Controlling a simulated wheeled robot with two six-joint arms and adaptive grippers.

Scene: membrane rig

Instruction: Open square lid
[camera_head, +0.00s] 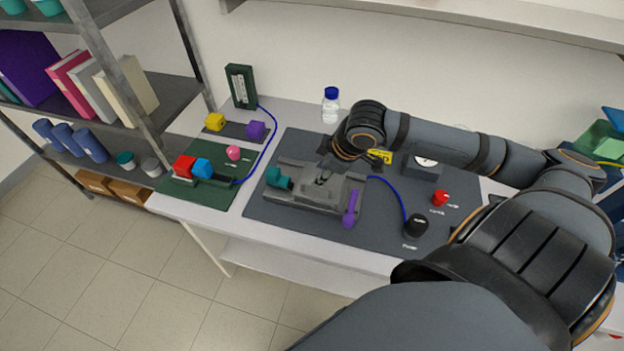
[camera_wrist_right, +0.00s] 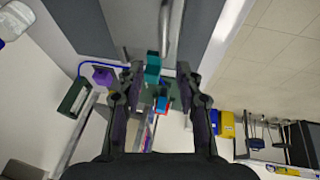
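The grey membrane rig (camera_head: 300,197) sits on a dark mat, with a teal part (camera_head: 278,178) at its left and a purple lever (camera_head: 350,208) at its front right. A grey square lid-like top (camera_head: 322,187) is on the rig, seen partly under my right gripper; I cannot make out its edges. My right gripper (camera_head: 328,165) is just above and behind this top. In the right wrist view its two fingers (camera_wrist_right: 158,72) are apart with nothing held between them, and a teal part (camera_wrist_right: 153,68) shows beyond. My left gripper is not in view.
A red knob (camera_head: 440,198), a black knob (camera_head: 416,225) with a blue cable, and a gauge (camera_head: 425,162) are on the mat's right. A blue-capped bottle (camera_head: 331,105) stands behind. A green mat (camera_head: 215,190) with coloured blocks lies left, beside a shelf (camera_head: 160,100).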

